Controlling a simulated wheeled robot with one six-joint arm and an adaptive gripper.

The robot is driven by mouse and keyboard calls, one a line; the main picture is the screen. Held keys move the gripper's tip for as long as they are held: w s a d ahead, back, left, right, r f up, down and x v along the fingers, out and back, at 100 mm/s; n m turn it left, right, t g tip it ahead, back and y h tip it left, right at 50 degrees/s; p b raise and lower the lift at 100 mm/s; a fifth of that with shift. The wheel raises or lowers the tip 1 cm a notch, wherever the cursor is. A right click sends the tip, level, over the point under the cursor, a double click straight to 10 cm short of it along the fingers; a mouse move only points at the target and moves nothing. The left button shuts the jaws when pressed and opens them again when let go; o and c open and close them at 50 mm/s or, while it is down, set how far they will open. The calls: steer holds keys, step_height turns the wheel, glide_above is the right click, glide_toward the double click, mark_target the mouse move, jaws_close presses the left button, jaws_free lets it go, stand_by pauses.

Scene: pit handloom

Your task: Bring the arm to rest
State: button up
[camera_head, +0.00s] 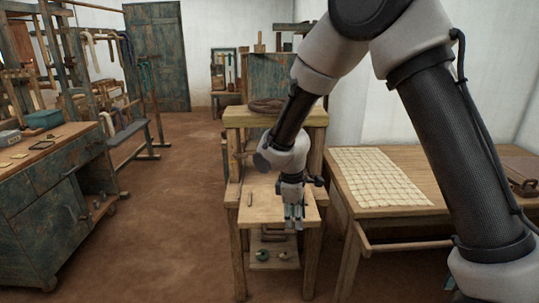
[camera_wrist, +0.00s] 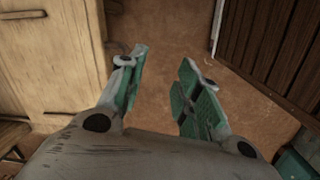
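My gripper (camera_head: 294,218) hangs at the end of my bent arm in the head view, pointing down in front of the wooden stand (camera_head: 233,190) with a pale shelf board. In the wrist view its two green-padded fingers (camera_wrist: 162,82) are apart. Nothing is between them, and brown floor shows through the gap. I cannot tell from the head view how far the fingertips are from the shelf board.
A table with a pale gridded cloth (camera_head: 378,178) stands to the right. A worn blue-green cabinet (camera_head: 55,190) stands at left. Bare earth floor (camera_head: 170,210) lies open between cabinet and stand.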

steer(key=s+d+r+m+t+y, duration=0.1)
steer(key=s+d+r+m+t, duration=0.2)
steer(key=s+d+r+m, duration=1.1)
steer(key=s+d+r, duration=1)
steer(key=d+r, duration=0.1)
steer(key=d, duration=0.2)
steer(key=shift+m+t, duration=0.4)
steer(key=shift+w+d+r, duration=0.1)
steer(key=shift+d, duration=0.05)
